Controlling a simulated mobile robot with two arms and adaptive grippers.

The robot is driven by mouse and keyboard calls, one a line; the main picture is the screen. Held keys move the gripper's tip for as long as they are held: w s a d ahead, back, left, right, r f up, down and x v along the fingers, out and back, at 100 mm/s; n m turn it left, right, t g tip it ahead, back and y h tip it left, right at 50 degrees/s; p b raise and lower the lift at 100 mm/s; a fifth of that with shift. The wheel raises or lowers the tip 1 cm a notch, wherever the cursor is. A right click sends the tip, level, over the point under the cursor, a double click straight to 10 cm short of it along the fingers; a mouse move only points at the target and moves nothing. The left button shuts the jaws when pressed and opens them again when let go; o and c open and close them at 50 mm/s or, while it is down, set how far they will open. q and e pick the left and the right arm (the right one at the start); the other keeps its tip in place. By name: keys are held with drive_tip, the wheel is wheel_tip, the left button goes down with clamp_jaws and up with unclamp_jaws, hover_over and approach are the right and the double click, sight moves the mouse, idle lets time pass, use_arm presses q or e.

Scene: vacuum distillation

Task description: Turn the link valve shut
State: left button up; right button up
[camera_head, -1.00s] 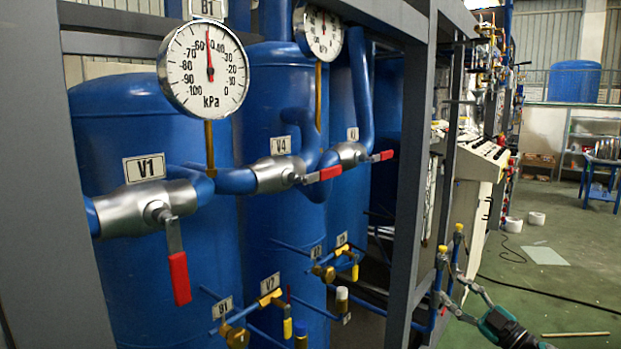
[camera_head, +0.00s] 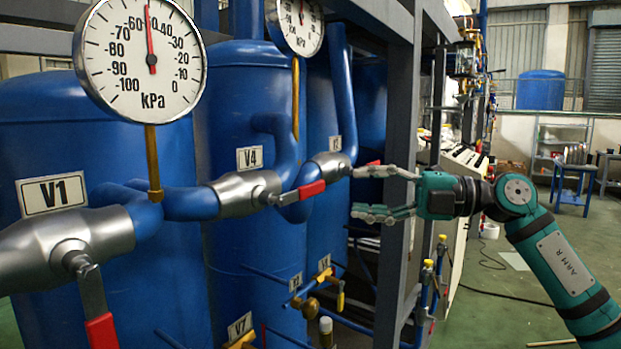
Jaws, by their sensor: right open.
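The V4 valve (camera_head: 236,194) is a silver ball valve on a blue pipe between the tanks. Its red-ended handle (camera_head: 311,190) points right, roughly along the pipe. The V1 valve (camera_head: 95,240) at the left has its red handle (camera_head: 101,331) hanging down, across its pipe. A third silver valve (camera_head: 330,163) sits farther back, its red handle partly hidden by my right gripper's upper finger. No label reads "link". My right gripper (camera_head: 363,192) is open and empty, fingers pointing left, right of the V4 handle and apart from it in the picture. My left gripper is out of view.
Two kPa gauges (camera_head: 149,60) (camera_head: 296,23) stand above the pipes on brass stems. A grey frame post (camera_head: 398,270) rises behind my right gripper. Smaller brass valves (camera_head: 310,306) sit below. Green floor (camera_head: 497,318) is open at the right.

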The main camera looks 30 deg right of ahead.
sight(316, 190)
drive_tip(key=p+x, duration=0.1)
drive_tip(key=x, duration=0.1)
drive_tip(key=p+x, duration=0.2)
drive_tip(key=x, duration=0.1)
drive_tip(key=p+x, duration=0.2)
drive_tip(key=shift+w+a+r, duration=0.25)
drive_tip(key=shift+w+a, duration=0.05)
drive_tip(key=shift+w+a+f, duration=0.1)
drive_tip(key=shift+w+a, duration=0.1)
drive_tip(key=shift+w, duration=0.05)
drive_tip(key=shift+w+a+f+p, duration=0.1)
drive_tip(key=shift+w+a+p, duration=0.15)
drive_tip(key=shift+p, duration=0.2)
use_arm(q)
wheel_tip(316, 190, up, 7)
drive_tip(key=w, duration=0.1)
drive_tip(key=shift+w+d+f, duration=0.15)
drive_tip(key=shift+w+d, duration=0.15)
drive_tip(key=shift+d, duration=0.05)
use_arm(e)
drive_tip(key=shift+c, duration=0.4)
clamp_jaws()
